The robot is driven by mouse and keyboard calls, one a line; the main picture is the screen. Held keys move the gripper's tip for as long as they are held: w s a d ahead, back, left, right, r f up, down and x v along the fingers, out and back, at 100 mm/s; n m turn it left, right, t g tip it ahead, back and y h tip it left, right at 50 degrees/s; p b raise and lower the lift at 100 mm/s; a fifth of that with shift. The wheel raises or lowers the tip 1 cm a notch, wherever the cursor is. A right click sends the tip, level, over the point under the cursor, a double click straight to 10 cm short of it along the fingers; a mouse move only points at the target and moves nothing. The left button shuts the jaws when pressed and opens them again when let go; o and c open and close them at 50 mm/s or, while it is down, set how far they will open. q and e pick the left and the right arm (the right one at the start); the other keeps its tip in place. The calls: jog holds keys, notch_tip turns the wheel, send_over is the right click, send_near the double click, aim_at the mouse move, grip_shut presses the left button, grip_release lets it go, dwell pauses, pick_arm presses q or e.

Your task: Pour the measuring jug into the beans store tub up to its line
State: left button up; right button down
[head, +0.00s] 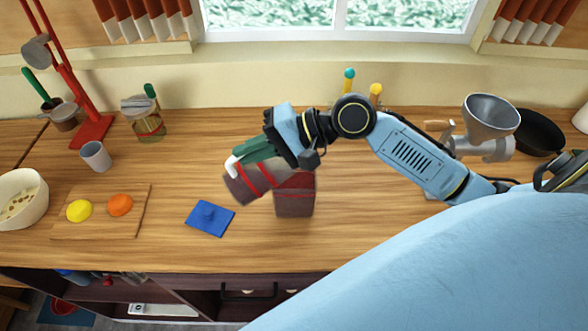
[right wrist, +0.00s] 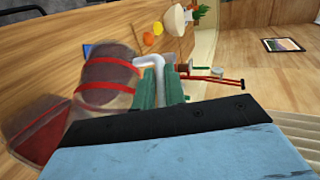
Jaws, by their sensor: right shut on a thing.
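My right gripper (head: 246,158) is shut on the white handle of the measuring jug (head: 244,188), a clear vessel with red bands and dark contents. The jug is tilted, its far end over or against the beans store tub (head: 294,204). The tub is a clear box on the counter with dark brown contents and a red line. In the right wrist view the green fingers (right wrist: 160,85) grip the handle beside the jug (right wrist: 108,100), and the tub (right wrist: 35,125) lies beyond. I cannot make out a stream or the exact level against the line. My left gripper is out of view.
A board (head: 92,226) with yellow and orange items, a grey cup (head: 95,156) and a white bowl (head: 22,207) stand left. A funnel-topped grinder (head: 490,118) and black pan (head: 540,132) stand right.

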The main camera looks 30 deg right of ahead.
aim_at(229, 184)
jog(key=shift+a+r+h+p, duration=0.35)
jog(key=shift+a+h+p, duration=0.15)
jog(key=shift+p, duration=1.35)
jog(key=shift+a+f+n+g+h, duration=0.3)
jog(key=shift+a+f+g+h, duration=0.15)
jog(key=shift+f, duration=0.3)
jog(key=shift+w+a+f+h, duration=0.1)
jog(key=shift+a+f+h, duration=0.15)
jog(key=shift+a+f, duration=0.05)
jog(key=a+h, duration=0.1)
jog(key=a+n+h, duration=0.1)
jog(key=h, duration=0.1)
jog(key=shift+w+a+f+g, duration=0.15)
jog(key=shift+a+f+g, duration=0.1)
jog(key=shift+a+f, duration=0.15)
jog(key=a+f+n+h+b, duration=0.1)
jog(key=a+f+h, duration=0.25)
jog(key=f, duration=0.25)
jog(key=a+f+h, duration=0.2)
jog(key=f+h, duration=0.2)
jog(key=f, duration=0.3)
notch_tip(229, 184, up, 6)
jog(key=shift+w+a+r+g, duration=0.2)
jog(key=shift+g, duration=0.2)
